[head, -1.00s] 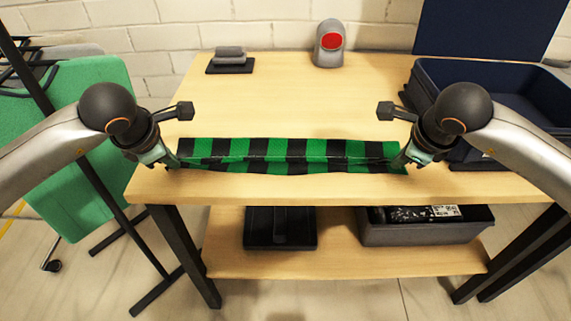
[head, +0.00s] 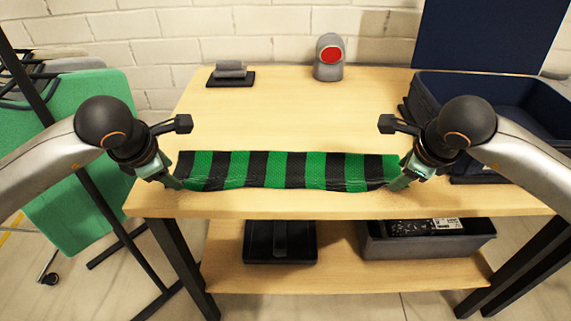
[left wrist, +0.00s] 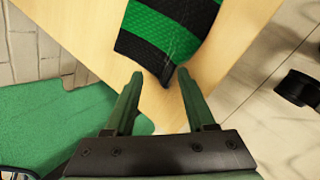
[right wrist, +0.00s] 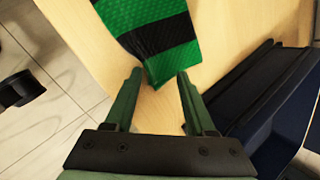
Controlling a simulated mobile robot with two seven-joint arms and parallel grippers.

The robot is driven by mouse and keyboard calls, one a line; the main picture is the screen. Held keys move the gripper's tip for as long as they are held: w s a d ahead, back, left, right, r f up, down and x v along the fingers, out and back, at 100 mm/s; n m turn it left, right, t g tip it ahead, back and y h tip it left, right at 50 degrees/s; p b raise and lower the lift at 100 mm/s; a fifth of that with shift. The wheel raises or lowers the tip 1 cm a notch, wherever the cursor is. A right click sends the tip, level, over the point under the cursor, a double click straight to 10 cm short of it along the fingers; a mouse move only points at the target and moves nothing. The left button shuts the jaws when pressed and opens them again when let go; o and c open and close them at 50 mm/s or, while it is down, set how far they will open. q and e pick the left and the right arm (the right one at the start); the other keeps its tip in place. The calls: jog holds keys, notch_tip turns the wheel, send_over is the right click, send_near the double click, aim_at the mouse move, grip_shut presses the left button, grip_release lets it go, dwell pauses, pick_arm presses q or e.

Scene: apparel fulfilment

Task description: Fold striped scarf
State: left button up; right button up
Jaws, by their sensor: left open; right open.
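The green and black striped scarf (head: 285,171) lies as a flat wide strip along the front of the table, its near edge slightly wavy. My left gripper (head: 176,184) is open at the scarf's left end. My right gripper (head: 396,182) is open at the right end. Neither gripper holds cloth.
The wooden table (head: 280,115) is clear behind the scarf. A small grey stack on a black pad (head: 230,75) and a grey device with a red face (head: 329,58) stand at the back. A dark blue bin (head: 500,100) is at the right. A lower shelf holds a grey bin (head: 425,246).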

pick_arm(q)
jog(key=s+v, duration=0.1)
jog(key=v, duration=0.8)
jog(key=shift+s, duration=0.25)
pick_arm(e)
jog(key=s+v, duration=0.1)
jog(key=v, duration=0.9)
jog(key=shift+f, duration=0.3)
pick_arm(q)
jog(key=shift+r, duration=0.1)
